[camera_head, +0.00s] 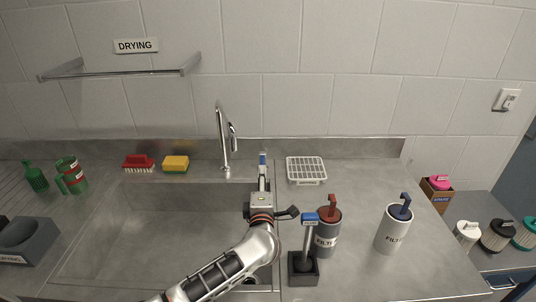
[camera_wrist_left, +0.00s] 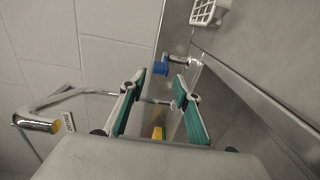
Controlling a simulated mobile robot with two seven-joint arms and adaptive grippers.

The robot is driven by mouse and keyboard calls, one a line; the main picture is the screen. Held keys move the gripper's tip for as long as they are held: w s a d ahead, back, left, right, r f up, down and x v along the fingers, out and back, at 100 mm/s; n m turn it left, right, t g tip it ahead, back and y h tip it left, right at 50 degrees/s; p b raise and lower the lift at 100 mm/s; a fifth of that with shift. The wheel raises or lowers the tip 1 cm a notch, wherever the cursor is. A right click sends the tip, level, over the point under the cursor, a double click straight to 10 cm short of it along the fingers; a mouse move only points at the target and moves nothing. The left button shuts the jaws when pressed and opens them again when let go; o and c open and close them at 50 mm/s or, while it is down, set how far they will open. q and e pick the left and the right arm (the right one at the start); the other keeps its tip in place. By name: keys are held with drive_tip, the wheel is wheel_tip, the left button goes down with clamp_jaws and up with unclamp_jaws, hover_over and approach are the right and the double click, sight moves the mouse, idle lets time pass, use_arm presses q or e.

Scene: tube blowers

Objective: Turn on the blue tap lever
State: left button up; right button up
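The blue tap lever (camera_head: 262,158) stands at the back of the counter, right of the chrome faucet (camera_head: 224,140). In the left wrist view the blue lever (camera_wrist_left: 161,68) shows on a chrome stem, just ahead of and between the fingertips. My left gripper (camera_head: 262,182) reaches toward the lever from the front, over the sink's right edge. In the wrist view the left gripper (camera_wrist_left: 158,82) has its two teal-padded fingers spread apart with nothing between the pads. I cannot tell whether a fingertip touches the lever. My right gripper is not in view.
The sink basin (camera_head: 160,220) lies left of my arm. A white rack (camera_head: 306,171) sits right of the lever.

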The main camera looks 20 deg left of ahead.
sight(262, 161)
use_arm(q)
drive_tip(key=b+x, duration=0.4)
drive_tip(key=x, duration=0.2)
drive_tip(key=shift+w+f+b, duration=0.1)
drive_tip(key=shift+f+b, duration=0.05)
drive_tip(key=shift+b, duration=0.25)
drive_tip(key=shift+w+a+b, duration=0.15)
drive_tip(key=shift+w+b, duration=0.2)
drive_tip(key=shift+w, duration=0.15)
drive_tip(key=shift+w+r, duration=0.2)
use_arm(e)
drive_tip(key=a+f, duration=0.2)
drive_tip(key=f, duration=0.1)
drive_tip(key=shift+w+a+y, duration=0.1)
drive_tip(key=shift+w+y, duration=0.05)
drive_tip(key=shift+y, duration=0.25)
use_arm(q)
clamp_jaws()
drive_tip(key=shift+a+r, duration=0.1)
